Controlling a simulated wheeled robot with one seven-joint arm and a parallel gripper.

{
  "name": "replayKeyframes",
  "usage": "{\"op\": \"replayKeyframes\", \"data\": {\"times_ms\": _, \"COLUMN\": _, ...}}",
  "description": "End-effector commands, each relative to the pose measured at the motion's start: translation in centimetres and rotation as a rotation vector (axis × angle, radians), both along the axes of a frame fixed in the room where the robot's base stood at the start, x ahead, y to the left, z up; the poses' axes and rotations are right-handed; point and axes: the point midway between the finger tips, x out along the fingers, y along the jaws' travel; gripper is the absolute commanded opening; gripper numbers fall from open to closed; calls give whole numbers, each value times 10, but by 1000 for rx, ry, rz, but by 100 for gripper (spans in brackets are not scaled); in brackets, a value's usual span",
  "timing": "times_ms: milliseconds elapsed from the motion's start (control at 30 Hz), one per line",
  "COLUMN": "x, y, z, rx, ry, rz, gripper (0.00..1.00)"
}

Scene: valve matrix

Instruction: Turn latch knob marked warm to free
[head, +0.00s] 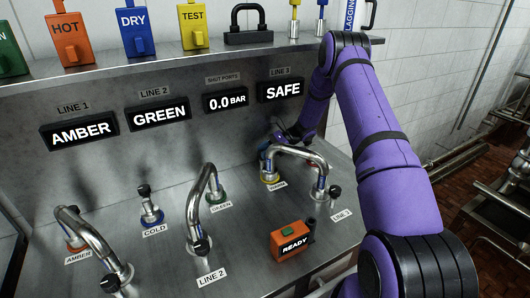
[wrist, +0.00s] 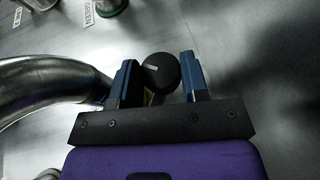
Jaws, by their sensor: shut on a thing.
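The warm latch knob shows in the head view as a yellow base (head: 270,178) beside its WARM label (head: 277,185), partly hidden behind the bent pipe and my gripper. In the wrist view its round black top (wrist: 160,72) with a pale mark sits between the two blue fingers of my gripper (wrist: 157,78). My gripper is shut on this knob. In the head view my gripper (head: 283,138) reaches down behind the line 3 pipe; its fingertips are hard to make out there. The yellow under the knob top is barely visible in the wrist view.
A bent steel pipe (head: 318,160) stands close to my gripper and fills the left of the wrist view (wrist: 45,85). The line 3 display (head: 280,90) reads SAFE.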

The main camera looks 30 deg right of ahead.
Motion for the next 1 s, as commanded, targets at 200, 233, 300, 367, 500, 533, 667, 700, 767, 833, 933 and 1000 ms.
{"op": "replayKeyframes", "data": {"times_ms": 200, "x": 4, "y": 0, "z": 0, "rx": -1, "ry": -3, "rz": 184, "gripper": 18}}
{"op": "replayKeyframes", "data": {"times_ms": 233, "x": 4, "y": 0, "z": 0, "rx": -1, "ry": -3, "rz": 203, "gripper": 18}}
{"op": "replayKeyframes", "data": {"times_ms": 300, "x": 4, "y": 0, "z": 0, "rx": 0, "ry": -1, "rz": 235, "gripper": 18}}
{"op": "replayKeyframes", "data": {"times_ms": 367, "x": 4, "y": 0, "z": 0, "rx": 0, "ry": -1, "rz": 251, "gripper": 18}}
{"op": "replayKeyframes", "data": {"times_ms": 500, "x": 3, "y": -1, "z": 1, "rx": -1, "ry": -1, "rz": 259, "gripper": 18}}
{"op": "replayKeyframes", "data": {"times_ms": 533, "x": 3, "y": -1, "z": 1, "rx": -1, "ry": -1, "rz": 259, "gripper": 18}}
{"op": "replayKeyframes", "data": {"times_ms": 667, "x": 3, "y": -1, "z": 1, "rx": -1, "ry": 0, "rz": 258, "gripper": 18}}
{"op": "replayKeyframes", "data": {"times_ms": 700, "x": 3, "y": -1, "z": 1, "rx": -1, "ry": 0, "rz": 258, "gripper": 46}}
{"op": "replayKeyframes", "data": {"times_ms": 767, "x": 3, "y": -1, "z": 1, "rx": -1, "ry": 0, "rz": 258, "gripper": 52}}
{"op": "replayKeyframes", "data": {"times_ms": 833, "x": 3, "y": -1, "z": 1, "rx": -1, "ry": 0, "rz": 258, "gripper": 52}}
{"op": "replayKeyframes", "data": {"times_ms": 933, "x": 3, "y": -1, "z": 0, "rx": -1, "ry": 0, "rz": 257, "gripper": 52}}
{"op": "replayKeyframes", "data": {"times_ms": 1000, "x": 3, "y": -1, "z": 1, "rx": -1, "ry": 0, "rz": 256, "gripper": 52}}
